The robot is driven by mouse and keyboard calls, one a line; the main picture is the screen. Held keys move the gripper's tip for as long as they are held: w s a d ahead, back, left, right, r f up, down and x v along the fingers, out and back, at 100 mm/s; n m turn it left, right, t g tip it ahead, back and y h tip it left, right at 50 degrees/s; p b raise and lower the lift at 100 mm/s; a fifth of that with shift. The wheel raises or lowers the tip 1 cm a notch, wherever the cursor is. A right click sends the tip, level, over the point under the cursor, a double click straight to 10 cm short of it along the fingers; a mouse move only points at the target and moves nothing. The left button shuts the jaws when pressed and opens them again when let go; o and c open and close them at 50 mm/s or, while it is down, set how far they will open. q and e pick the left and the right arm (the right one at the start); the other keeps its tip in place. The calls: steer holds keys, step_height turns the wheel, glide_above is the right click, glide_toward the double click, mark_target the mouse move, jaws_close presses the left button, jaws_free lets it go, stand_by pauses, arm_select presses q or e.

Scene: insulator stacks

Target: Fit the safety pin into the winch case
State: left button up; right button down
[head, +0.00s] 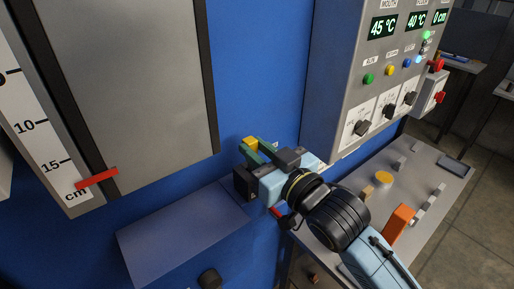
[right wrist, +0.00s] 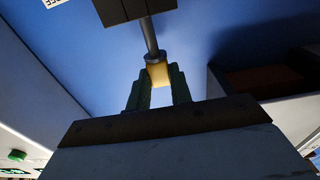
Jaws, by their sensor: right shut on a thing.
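My right gripper (head: 256,149) reaches in from the lower right in the head view, in front of the blue wall. Its green fingers are shut on a yellow block, which I take to be the grip of the safety pin (head: 250,143). In the right wrist view the pin (right wrist: 157,72) sits between the fingertips (right wrist: 158,82), and its grey rod runs up to a dark block (right wrist: 124,10). The rod's far end meets the block's edge in the picture; I cannot tell whether it is inside or behind. I cannot tell for sure which thing is the winch case. My left gripper is not in view.
A blue box (head: 178,229) juts out below left of the gripper. A grey panel with a centimetre scale (head: 97,178) hangs at left. A control cabinet (head: 376,100) stands at upper right, above a grey bench (head: 437,188) with an orange block (head: 397,224) and small parts.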

steer(key=shift+f+b, duration=0.95)
steer(key=shift+f, duration=1)
steer(key=c, duration=1.2)
jaws_free()
steer(key=shift+o, duration=0.2)
steer(key=v, duration=1.3)
steer(key=shift+s, duration=0.15)
steer(key=shift+d, duration=0.1)
